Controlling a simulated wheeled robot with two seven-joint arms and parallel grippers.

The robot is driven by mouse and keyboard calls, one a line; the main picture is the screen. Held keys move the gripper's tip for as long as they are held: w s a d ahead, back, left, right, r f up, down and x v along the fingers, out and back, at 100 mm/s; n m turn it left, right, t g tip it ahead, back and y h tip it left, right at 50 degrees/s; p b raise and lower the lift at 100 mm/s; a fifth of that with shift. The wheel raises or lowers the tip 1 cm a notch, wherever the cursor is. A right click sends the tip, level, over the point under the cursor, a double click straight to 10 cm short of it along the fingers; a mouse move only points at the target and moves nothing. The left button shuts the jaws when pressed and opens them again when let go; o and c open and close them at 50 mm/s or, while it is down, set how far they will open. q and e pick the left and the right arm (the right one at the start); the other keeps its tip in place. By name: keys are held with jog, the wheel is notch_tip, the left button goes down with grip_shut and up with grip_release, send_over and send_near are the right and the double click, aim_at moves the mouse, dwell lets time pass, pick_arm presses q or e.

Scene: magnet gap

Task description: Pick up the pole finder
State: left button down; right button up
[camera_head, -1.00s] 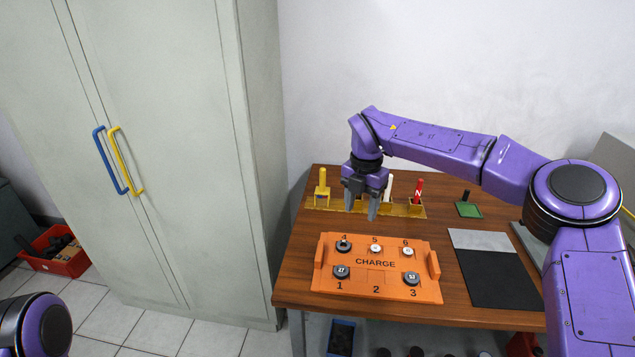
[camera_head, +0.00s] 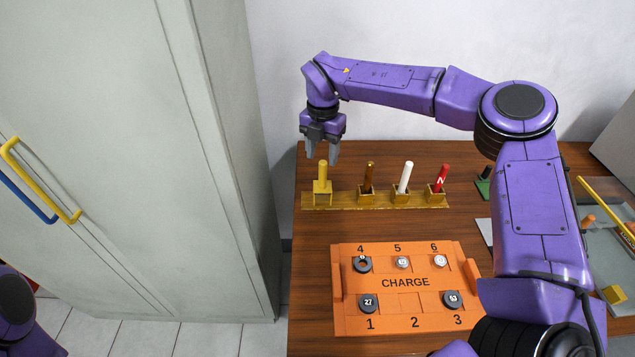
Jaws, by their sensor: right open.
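A wooden rack (camera_head: 345,201) near the back of the table holds several upright tools. They are a yellow-handled tool (camera_head: 322,185), a brown stick (camera_head: 368,177), a white stick (camera_head: 405,177) and a red stick marked N (camera_head: 440,178). The frames do not name the pole finder; the red stick is the only one with a pole letter. My right gripper (camera_head: 321,155) is open and empty, pointing down at the yellow tool's top, at the rack's left end. Whether its fingers reach around that handle I cannot tell. My left gripper is out of view.
An orange CHARGE tray (camera_head: 406,296) with several round pieces lies in front of the rack. A green-based tool (camera_head: 483,182) stands right of the rack. A tall grey cabinet (camera_head: 200,190) rises at the left. My right forearm spans the table's right side.

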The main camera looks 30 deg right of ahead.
aim_at(323, 174)
jog(key=shift+s+f, duration=0.35)
jog(key=shift+f, duration=0.55)
jog(key=f+p, duration=0.1)
jog(key=f, duration=0.2)
jog(key=f+p, duration=0.1)
jog(key=f, duration=0.1)
jog(key=shift+w+f+p, duration=0.25)
jog(key=shift+p, duration=0.05)
jog(key=shift+d, duration=0.1)
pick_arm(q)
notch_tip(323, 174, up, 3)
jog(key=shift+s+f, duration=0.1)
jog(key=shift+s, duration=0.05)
pick_arm(e)
grip_shut()
